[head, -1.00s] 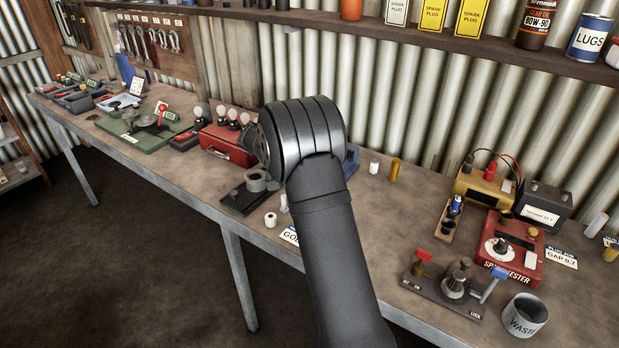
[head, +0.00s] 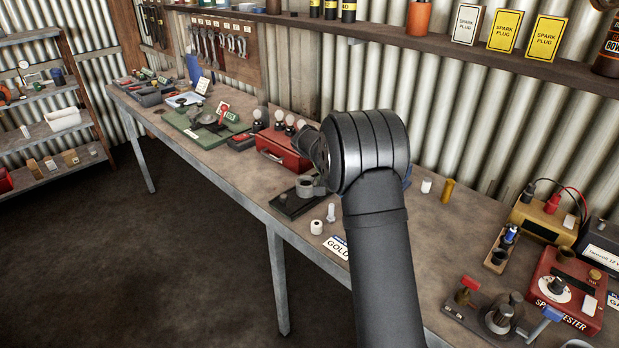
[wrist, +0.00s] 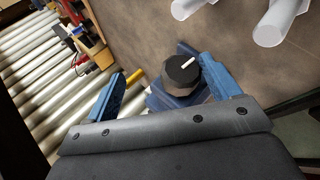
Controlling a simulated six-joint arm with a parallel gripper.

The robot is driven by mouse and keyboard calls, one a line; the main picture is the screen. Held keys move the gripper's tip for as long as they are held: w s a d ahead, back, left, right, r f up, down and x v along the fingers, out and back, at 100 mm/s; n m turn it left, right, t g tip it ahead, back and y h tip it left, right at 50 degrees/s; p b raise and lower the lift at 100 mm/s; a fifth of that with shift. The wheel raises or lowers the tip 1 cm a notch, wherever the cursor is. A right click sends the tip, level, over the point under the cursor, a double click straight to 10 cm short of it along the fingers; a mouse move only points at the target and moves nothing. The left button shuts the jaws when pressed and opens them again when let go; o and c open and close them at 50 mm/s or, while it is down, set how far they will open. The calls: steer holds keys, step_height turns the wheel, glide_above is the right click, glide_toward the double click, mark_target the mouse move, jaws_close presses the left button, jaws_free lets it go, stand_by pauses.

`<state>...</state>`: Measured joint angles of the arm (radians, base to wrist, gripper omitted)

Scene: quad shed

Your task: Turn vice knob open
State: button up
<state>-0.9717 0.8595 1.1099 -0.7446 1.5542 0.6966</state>
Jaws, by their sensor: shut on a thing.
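The blue vice (wrist: 165,100) stands on the bench in the wrist view, with a dark round knob (wrist: 182,78) on top marked by a pale line. My gripper (wrist: 163,66) has blue fingers on either side of the knob and is shut on it. The right finger is close against the knob, and a gap seems to show on its left. In the head view only a sliver of the vice (head: 407,176) shows, and my arm hides the knob and fingers.
A yellow cylinder (head: 447,190) and a white one (head: 426,185) stand right of my arm. A red toolbox (head: 284,152) is farther left, the red tester (head: 566,290) at right. The bench front is partly clear.

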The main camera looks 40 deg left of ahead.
mark_target(302, 187)
steer(key=shift+s+a+r, duration=0.1)
steer(key=shift+s+a, duration=0.45)
steer(key=shift+a, duration=0.75)
steer(key=shift+s+a+r, duration=0.1)
steer(key=shift+s+a, duration=0.45)
steer(key=shift+a, duration=0.75)
steer(key=shift+s+a, duration=0.55)
steer(key=shift+a, duration=0.75)
steer(key=shift+c, duration=0.2)
steer(key=shift+s+a+r, duration=0.1)
steer(key=shift+s+a, duration=0.35)
steer(key=shift+a, duration=0.55)
steer(key=shift+s+a+r, duration=0.1)
steer(key=shift+s+a, duration=0.3)
steer(key=shift+a, duration=0.6)
steer(key=shift+s+a, duration=0.45)
steer(key=shift+a, duration=0.55)
steer(key=shift+s+a, duration=0.25)
steer(key=shift+a, duration=0.45)
steer(key=c, duration=0.3)
steer(key=shift+o, duration=1)
steer(key=shift+s+a, duration=0.15)
steer(key=shift+a, duration=0.05)
steer(key=shift+s+a+f, duration=0.1)
steer(key=shift+s+a, duration=0.05)
steer(key=shift+a, duration=0.15)
steer(key=shift+c, duration=1)
steer(key=shift+o, duration=0.2)
steer(key=shift+f, duration=0.1)
